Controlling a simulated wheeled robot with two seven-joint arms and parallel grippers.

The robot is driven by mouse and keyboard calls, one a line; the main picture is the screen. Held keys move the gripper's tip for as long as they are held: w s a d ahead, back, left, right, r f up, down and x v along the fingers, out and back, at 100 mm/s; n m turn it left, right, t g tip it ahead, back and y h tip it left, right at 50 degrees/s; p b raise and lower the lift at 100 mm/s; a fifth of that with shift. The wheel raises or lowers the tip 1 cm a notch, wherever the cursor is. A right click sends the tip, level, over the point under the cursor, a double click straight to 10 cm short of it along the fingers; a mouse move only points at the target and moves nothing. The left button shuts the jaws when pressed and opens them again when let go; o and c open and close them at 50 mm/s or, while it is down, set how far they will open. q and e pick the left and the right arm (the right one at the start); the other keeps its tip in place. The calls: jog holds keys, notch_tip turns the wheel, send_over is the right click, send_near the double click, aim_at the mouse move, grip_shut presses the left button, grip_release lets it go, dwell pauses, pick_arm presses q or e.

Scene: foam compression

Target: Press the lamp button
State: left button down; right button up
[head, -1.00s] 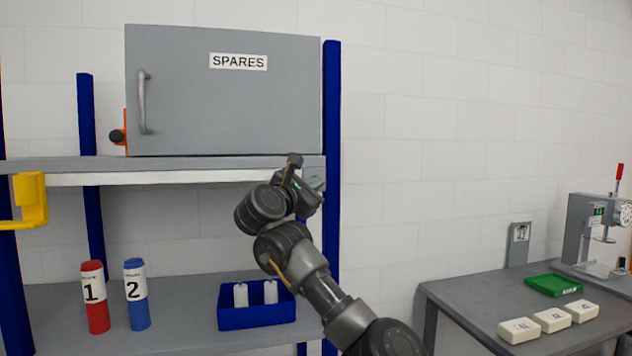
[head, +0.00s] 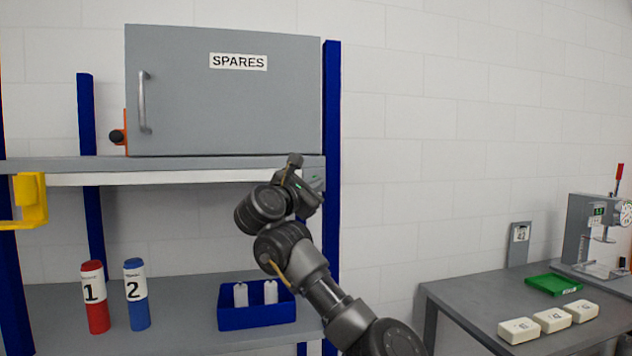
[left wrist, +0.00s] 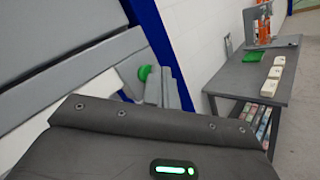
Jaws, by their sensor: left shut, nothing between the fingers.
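A round green button (left wrist: 145,72) shows in the left wrist view, beside the blue post and just beyond my gripper's dark body. I take it to be the lamp button. In the head view, a small grey box (head: 315,176) sits at the right end of the upper shelf's front edge, mostly hidden by my gripper. My left gripper (head: 295,161) is shut and empty in front of that box, up at shelf height. I cannot tell whether its tip touches the button. My right gripper is not in view.
A grey SPARES cabinet (head: 225,95) stands on the upper shelf. Below are a red cylinder (head: 97,312), a blue cylinder (head: 139,313) and a blue bin (head: 256,315). A blue post (head: 332,220) stands beside my arm. A side table (head: 455,298) holds white blocks (head: 552,320) and a press (head: 590,225).

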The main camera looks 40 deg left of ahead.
pick_arm(q)
jog(key=shift+w+a, duration=0.1)
dwell(0.3)
jog(key=shift+w+a, duration=0.15)
jog(key=shift+a, duration=0.1)
jog(key=shift+d, duration=0.1)
jog(key=shift+s+d, duration=0.2)
jog(key=shift+d, duration=0.05)
dwell(0.3)
jog(key=shift+d, duration=0.1)
jog(key=s+d, duration=0.1)
jog(key=s+d+p, duration=0.1)
jog(key=d, duration=0.1)
jog(key=s+d+p, duration=0.1)
jog(key=shift+s+d, duration=0.25)
jog(key=shift+d, duration=0.15)
dwell(0.5)
